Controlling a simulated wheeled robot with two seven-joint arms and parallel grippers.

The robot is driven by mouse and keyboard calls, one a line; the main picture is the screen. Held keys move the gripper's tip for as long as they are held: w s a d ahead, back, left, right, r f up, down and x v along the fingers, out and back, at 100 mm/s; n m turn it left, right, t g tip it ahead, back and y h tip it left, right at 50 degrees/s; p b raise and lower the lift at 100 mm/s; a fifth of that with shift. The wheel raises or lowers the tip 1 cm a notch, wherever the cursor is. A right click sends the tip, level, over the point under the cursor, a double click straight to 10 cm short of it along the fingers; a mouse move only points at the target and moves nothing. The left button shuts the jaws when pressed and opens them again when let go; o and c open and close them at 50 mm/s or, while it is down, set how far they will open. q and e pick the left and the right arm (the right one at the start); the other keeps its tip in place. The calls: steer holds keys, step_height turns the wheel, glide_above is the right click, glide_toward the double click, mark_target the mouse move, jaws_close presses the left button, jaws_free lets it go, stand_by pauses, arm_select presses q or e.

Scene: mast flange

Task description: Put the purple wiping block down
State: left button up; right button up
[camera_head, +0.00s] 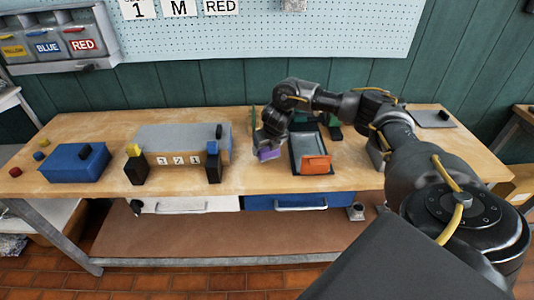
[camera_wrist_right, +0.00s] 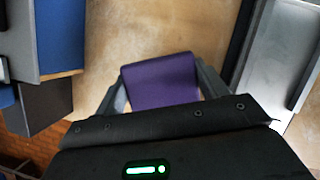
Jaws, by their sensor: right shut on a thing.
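The purple wiping block (camera_head: 268,154) is between the fingers of my right gripper (camera_head: 267,150), close to the workbench (camera_head: 110,143). I cannot tell whether it touches the wood. In the right wrist view the block (camera_wrist_right: 162,82) fills the gap between the two fingers of my right gripper (camera_wrist_right: 160,92), which is shut on it. Bare wood (camera_wrist_right: 155,28) shows beyond the block. My left gripper is not in view.
A dark tray (camera_head: 295,160) with an orange block (camera_head: 316,164) stands just right of the gripper. A grey-topped stand (camera_head: 180,138) with number tiles is to the left. A blue box (camera_head: 68,165) lies farther left. Bare wood shows between stand and gripper.

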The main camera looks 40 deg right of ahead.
mark_target(267, 153)
steer(key=shift+f+p, duration=0.35)
steer(key=shift+f, duration=1.05)
steer(key=shift+f, duration=0.15)
steer(key=o, duration=0.9)
steer(key=shift+o, duration=0.2)
steer(key=shift+s+r, duration=0.1)
steer(key=shift+r, duration=0.4)
steer(key=v, duration=1.1)
steer(key=shift+r, duration=0.2)
